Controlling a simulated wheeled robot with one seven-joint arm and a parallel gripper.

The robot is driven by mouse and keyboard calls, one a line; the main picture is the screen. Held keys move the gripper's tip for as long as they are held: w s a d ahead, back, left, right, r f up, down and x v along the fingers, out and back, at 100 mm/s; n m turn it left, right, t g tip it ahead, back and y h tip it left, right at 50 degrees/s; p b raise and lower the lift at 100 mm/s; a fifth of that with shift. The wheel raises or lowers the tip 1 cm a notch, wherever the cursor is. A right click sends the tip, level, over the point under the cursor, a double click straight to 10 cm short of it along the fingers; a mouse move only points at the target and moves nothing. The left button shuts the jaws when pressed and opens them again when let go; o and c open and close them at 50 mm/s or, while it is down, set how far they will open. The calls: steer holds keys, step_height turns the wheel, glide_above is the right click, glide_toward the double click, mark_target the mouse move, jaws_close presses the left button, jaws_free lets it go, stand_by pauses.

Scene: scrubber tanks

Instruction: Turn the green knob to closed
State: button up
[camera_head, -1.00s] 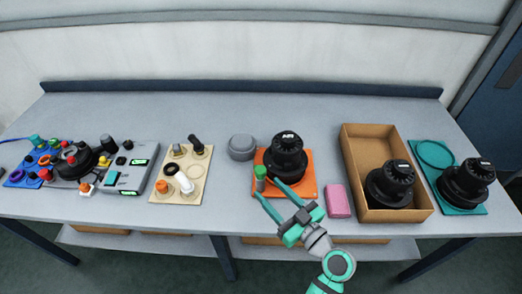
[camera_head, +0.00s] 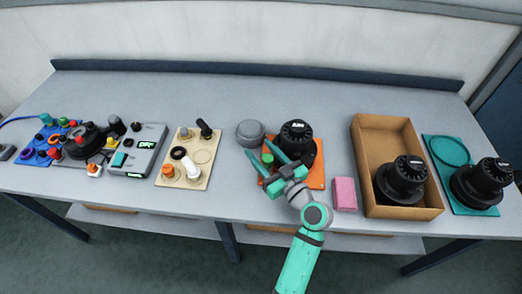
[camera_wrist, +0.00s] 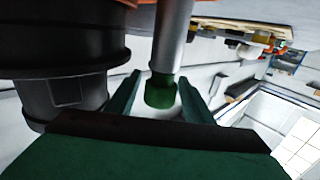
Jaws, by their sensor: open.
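The green knob (camera_head: 268,158) sits at the left edge of the orange board (camera_head: 316,177), beside a black canister (camera_head: 298,140). In the wrist view the green knob (camera_wrist: 160,92) shows at the end of a grey cylindrical stem (camera_wrist: 172,35). My gripper (camera_head: 265,161) is open, with its teal fingers on either side of the knob. In the wrist view my gripper's fingers (camera_wrist: 158,98) also flank the knob, and a gap shows on both sides. The knob's pointer or marking cannot be made out.
The black canister (camera_wrist: 70,70) stands close on one side of my gripper. A grey round lid (camera_head: 250,133) lies behind left. A pink block (camera_head: 344,194) and a cardboard box (camera_head: 365,140) are to the right. A beige board (camera_head: 200,160) is to the left.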

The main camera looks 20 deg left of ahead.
steer(key=shift+w+a, duration=0.2)
steer(key=shift+a, duration=0.05)
steer(key=c, duration=1)
steer(key=shift+c, duration=0.2)
steer(key=shift+w+t, duration=0.1)
steer(key=shift+t, duration=0.2)
steer(key=shift+w+d+m+t+h, duration=0.2)
steer(key=shift+m+t+h, duration=0.75)
steer(key=shift+h, duration=0.1)
steer(key=shift+w+d+m+t+h, duration=0.15)
steer(key=shift+d+m+t+h, duration=0.05)
steer(key=shift+m+t+h, duration=0.8)
steer(key=shift+w+d+m+t+h, duration=0.1)
steer(key=shift+d+m+t+h, duration=0.1)
steer(key=shift+m+t+h, duration=0.4)
steer(key=shift+w+d+m+t+h, duration=0.1)
steer(key=shift+d+m+t+h, duration=0.15)
steer(key=shift+m+h, duration=0.6)
steer(key=shift+w+d+m+t+h, duration=0.15)
steer(key=shift+m+t+h, duration=0.2)
steer(key=shift+h, duration=1.05)
steer(key=o, duration=1)
steer(key=shift+d, duration=0.1)
